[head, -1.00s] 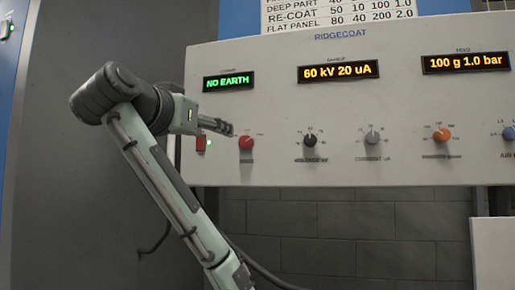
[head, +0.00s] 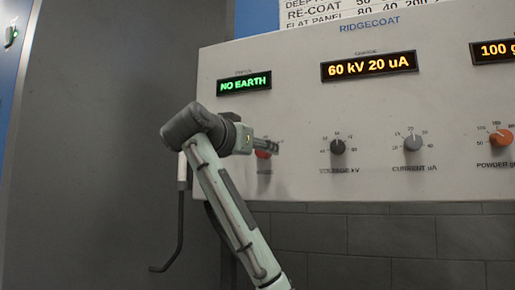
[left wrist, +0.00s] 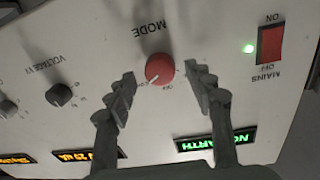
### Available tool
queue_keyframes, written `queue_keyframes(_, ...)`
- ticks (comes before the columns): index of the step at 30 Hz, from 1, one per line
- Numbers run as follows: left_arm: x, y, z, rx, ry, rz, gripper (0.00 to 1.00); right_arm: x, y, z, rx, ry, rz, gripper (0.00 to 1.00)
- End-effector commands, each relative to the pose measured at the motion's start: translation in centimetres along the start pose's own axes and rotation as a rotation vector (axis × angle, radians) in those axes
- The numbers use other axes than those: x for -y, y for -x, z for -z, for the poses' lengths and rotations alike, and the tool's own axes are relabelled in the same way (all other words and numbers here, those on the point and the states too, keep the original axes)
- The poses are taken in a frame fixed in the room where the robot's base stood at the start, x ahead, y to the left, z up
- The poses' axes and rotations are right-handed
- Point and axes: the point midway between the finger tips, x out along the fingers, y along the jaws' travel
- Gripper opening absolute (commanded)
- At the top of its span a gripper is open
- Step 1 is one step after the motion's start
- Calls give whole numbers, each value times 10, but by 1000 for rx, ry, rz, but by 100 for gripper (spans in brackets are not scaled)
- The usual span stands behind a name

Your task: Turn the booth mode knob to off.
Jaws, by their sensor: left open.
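My left gripper (left wrist: 160,77) is open, with one finger on each side of the knob; contact is not visible. In the head view, my left gripper (head: 272,146) partly covers the red knob (head: 262,154). My right gripper is in neither view.
The voltage knob (head: 337,147) and current knob (head: 413,143) stand to the right. A green display (head: 244,86) reads NO EARTH.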

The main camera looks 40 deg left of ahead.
Motion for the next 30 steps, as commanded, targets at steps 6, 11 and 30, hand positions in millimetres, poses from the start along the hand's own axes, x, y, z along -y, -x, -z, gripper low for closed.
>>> queue_keyframes(6, 0, -2, 0, -1, 0, 0, 53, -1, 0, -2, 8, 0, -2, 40)
queue_keyframes(11, 0, -2, 0, -1, 0, 0, 42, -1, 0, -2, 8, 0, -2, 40)
queue_keyframes(30, 0, -2, 0, -3, 47, 0, 3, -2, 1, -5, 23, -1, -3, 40)
